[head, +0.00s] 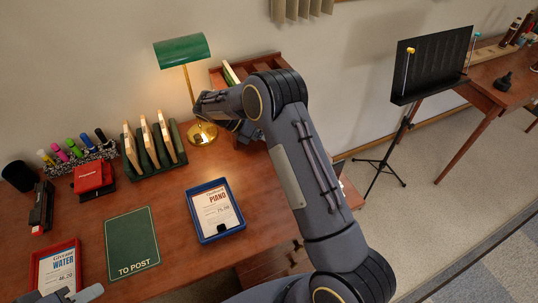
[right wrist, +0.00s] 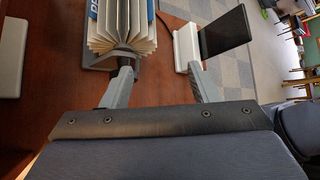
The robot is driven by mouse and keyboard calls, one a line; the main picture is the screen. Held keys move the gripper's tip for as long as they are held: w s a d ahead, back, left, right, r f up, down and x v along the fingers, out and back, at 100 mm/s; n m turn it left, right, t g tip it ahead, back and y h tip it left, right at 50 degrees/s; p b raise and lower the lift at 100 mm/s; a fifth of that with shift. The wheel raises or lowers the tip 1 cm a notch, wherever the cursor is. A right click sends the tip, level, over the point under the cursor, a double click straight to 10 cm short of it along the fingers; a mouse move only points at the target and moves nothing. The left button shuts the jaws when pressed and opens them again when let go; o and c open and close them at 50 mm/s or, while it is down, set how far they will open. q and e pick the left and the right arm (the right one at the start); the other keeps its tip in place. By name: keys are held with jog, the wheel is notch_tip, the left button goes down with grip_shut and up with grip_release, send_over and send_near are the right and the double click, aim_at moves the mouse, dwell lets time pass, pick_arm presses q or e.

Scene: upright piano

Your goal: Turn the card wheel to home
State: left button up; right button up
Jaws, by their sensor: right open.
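The card wheel (right wrist: 122,24) shows at the top of the right wrist view, with cream cards fanned out, a blue card lettered in white and a grey stand. My right gripper (right wrist: 158,64) is open. Its left finger reaches up to the lower middle of the wheel, and I cannot tell whether it touches. Its right finger is to the right of the wheel, beside a white and black object. Nothing shows between the fingertips. In the head view my right arm hides the wheel. My left gripper (head: 70,295) is partly visible at the bottom left edge.
A green desk lamp (head: 183,52), a card rack (head: 152,152) and a blue tray (head: 214,210) are left of my right arm. The white and black object (right wrist: 220,34) is close to the right finger. A green mat (head: 131,243) and a red tray (head: 56,270) lie near the front.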

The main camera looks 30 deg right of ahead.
jog(key=s+a+r+b, duration=0.1)
jog(key=s+a+r, duration=0.4)
jog(key=s, duration=0.5)
notch_tip(320, 180, up, 2)
jog(key=shift+a+r, duration=0.1)
jog(key=shift+a, duration=0.25)
